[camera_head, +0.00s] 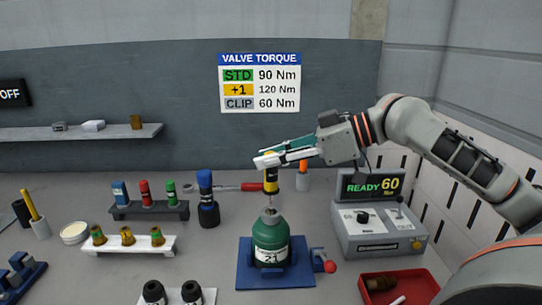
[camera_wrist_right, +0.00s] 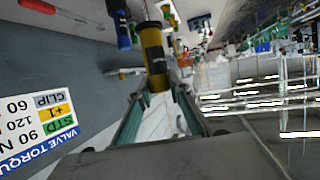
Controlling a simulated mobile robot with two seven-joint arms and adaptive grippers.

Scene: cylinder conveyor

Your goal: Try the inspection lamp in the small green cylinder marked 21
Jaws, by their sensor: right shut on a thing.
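The small green cylinder (camera_head: 270,240) marked 21 stands upright in a blue holder (camera_head: 244,272) with a red-knobbed clamp at its right. My right gripper (camera_head: 271,160) is shut on a yellow and black tool (camera_head: 271,186), probably the inspection lamp, above the cylinder's neck. The tool is upright. A thin part seems to run down from it to the neck; I cannot tell whether its tip is inside. In the right wrist view the yellow and black tool (camera_wrist_right: 153,50) shows between the fingertips (camera_wrist_right: 160,95). My left gripper is not in view.
A rack (camera_head: 150,210) of blue, red and green tools and a blue-black tool (camera_head: 207,200) stand to the left. A white rack (camera_head: 128,246) holds several brass pieces. A grey device (camera_head: 380,232) reads READY 60; a red tray (camera_head: 398,290) lies before it.

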